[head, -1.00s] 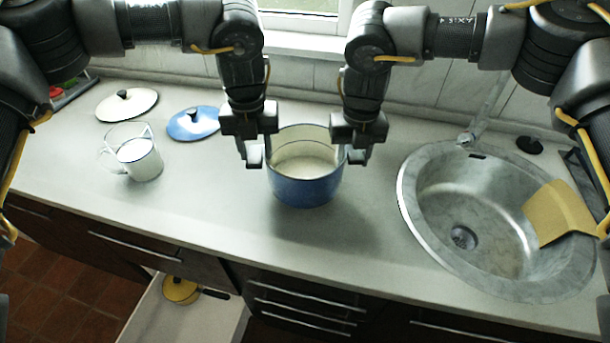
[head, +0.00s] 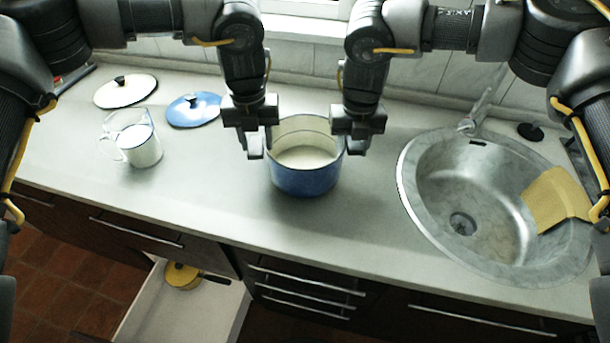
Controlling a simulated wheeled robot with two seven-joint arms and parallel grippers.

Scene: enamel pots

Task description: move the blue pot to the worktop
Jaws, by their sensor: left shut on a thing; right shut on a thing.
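The blue pot (head: 305,181) is upright over the middle of the worktop (head: 200,212), with a cream inside and pale contents or bottom showing. My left gripper (head: 256,143) is shut on its left side, and my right gripper (head: 359,140) is shut on its right side. The fingers hide the places they grip, likely the handles. The pot's base is at or very near the worktop; I cannot tell for sure whether it touches.
A sink (head: 430,190) with a yellow cloth (head: 557,200) is at the right. An open drawer (head: 143,308) below holds a yellow pan (head: 182,275).

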